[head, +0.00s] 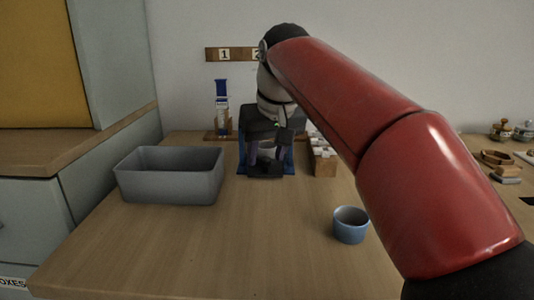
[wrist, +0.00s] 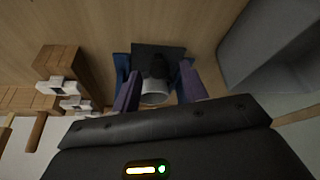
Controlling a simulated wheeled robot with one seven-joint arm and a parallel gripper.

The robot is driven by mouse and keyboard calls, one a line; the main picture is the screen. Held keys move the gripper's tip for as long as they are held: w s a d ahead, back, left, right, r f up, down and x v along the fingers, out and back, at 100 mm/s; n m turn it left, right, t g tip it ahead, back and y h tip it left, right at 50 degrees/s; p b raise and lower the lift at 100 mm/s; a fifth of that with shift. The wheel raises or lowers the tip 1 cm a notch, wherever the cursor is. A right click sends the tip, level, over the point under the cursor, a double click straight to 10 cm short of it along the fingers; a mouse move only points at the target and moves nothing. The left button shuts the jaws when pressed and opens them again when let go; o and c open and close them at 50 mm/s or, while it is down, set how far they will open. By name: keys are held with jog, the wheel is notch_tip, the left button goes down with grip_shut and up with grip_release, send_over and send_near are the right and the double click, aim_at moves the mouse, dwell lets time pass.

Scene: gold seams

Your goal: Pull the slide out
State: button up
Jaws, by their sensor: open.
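My gripper (wrist: 160,72) points down at a blue-sided fixture (wrist: 121,66) at the back of the table; the fixture also shows in the head view (head: 290,160). The two purple fingers are apart, one on each side of a dark part with a pale grey round end (wrist: 154,98). I cannot tell whether they touch it. A dark flat plate (wrist: 148,47) shows beyond it. I cannot tell for sure which of these parts is the slide. In the head view, my gripper (head: 267,160) and arm hide most of the fixture.
A grey open bin (head: 170,178) stands left of the fixture. A wooden rack with white pieces (head: 323,160) stands close on its right. A blue cup (head: 350,225) is at front right. A blue-and-white upright (head: 222,108) stands behind. The front middle of the table is clear.

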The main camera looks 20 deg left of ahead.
grip_shut()
jog(key=s, duration=0.2)
jog(key=s+d+b, duration=0.1)
jog(key=s, duration=0.2)
jog(key=s+d+b, duration=0.1)
jog(key=s, duration=0.2)
jog(key=shift+s, duration=0.1)
grip_release()
